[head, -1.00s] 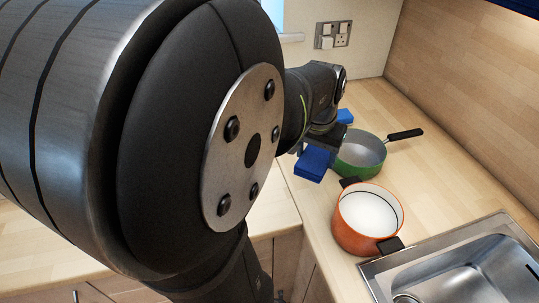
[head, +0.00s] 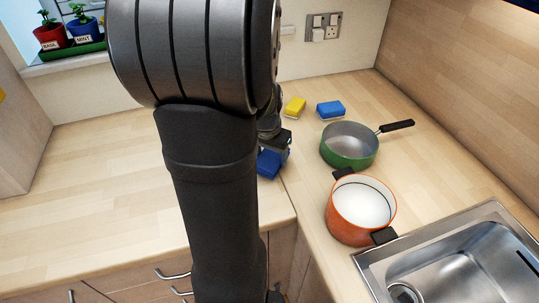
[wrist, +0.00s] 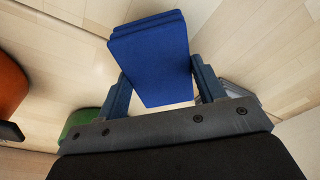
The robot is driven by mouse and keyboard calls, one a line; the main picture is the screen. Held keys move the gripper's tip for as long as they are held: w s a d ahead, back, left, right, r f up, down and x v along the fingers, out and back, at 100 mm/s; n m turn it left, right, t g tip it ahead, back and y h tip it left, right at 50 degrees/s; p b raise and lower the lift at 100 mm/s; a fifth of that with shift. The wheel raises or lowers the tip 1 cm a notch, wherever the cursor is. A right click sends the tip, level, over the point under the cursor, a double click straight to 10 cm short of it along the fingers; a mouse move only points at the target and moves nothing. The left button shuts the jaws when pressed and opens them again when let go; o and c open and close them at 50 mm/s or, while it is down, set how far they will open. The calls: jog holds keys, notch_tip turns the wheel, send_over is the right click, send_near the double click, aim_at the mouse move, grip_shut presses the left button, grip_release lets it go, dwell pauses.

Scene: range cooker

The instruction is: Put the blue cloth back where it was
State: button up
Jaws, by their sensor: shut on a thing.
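The blue cloth (wrist: 152,60) is a folded, layered dark-blue slab between the two fingers of my gripper (wrist: 159,75) in the wrist view. My gripper is shut on it. In the head view the cloth (head: 268,164) shows just right of my arm, left of the green saucepan, near the corner where the worktops meet. My gripper (head: 274,148) is partly hidden by my arm there. I cannot tell whether the cloth touches the worktop.
A green saucepan (head: 349,159) and an orange pot (head: 361,228) stand on the right worktop (head: 440,130). Beyond them lie a yellow sponge (head: 294,107) and a blue sponge (head: 330,110). A steel sink (head: 450,257) is at front right. The left worktop (head: 110,190) looks clear.

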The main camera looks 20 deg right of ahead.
jog(key=shift+f, duration=0.7)
jog(key=shift+f, duration=0.2)
jog(key=o, duration=0.9)
jog(key=r, duration=0.4)
jog(key=s+r, duration=0.1)
jog(key=r, duration=0.3)
jog(key=a+r, duration=0.1)
jog(key=r, duration=0.3)
jog(key=shift+s+a+r, duration=0.1)
jog(key=shift+s+r, duration=0.05)
